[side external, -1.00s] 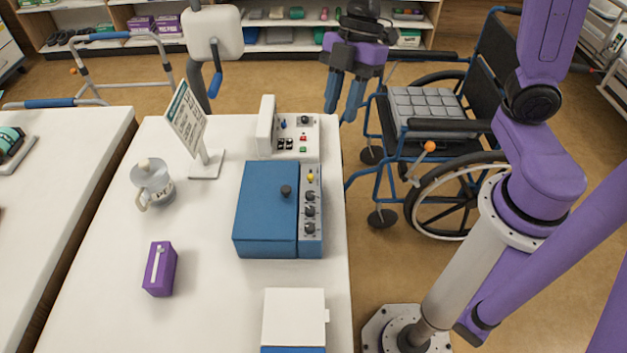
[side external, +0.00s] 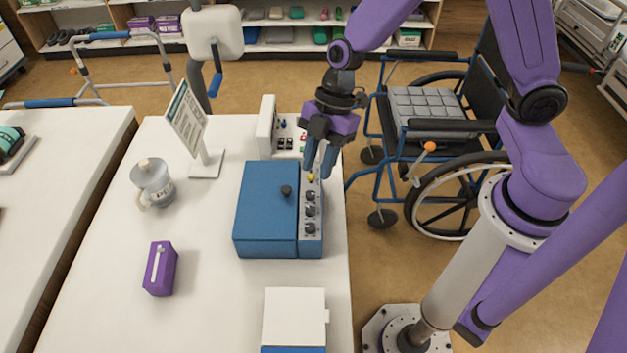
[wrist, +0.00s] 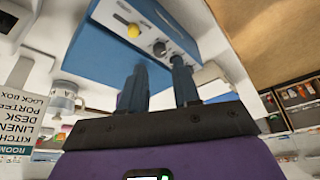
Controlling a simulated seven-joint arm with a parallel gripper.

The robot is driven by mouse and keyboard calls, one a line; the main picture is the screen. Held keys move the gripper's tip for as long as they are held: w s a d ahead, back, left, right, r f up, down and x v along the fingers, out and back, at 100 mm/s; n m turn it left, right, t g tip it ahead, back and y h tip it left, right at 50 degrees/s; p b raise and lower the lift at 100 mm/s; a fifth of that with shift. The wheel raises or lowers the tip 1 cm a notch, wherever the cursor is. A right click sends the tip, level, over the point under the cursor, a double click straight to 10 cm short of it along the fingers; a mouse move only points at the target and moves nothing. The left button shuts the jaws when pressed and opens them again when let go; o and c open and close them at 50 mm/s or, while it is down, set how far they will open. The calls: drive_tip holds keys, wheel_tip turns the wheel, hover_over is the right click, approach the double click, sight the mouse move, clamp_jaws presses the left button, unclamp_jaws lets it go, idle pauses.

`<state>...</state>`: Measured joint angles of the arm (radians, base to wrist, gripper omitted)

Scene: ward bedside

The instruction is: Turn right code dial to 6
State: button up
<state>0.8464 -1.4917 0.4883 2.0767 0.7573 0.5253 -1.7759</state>
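The blue lock box (side external: 265,215) stands at the right edge of the white table. Dial numbers are too small to read.
A white device with buttons (side external: 267,130) stands just behind the box, close to my gripper. A sign (side external: 188,118), a lidded jug (side external: 153,180), a purple box (side external: 160,268) and a white box (side external: 293,315) stand around. A wheelchair (side external: 425,110) is right of the table.

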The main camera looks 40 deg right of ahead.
sight(311, 193)
drive_tip(key=shift+x, duration=2.5)
clamp_jaws()
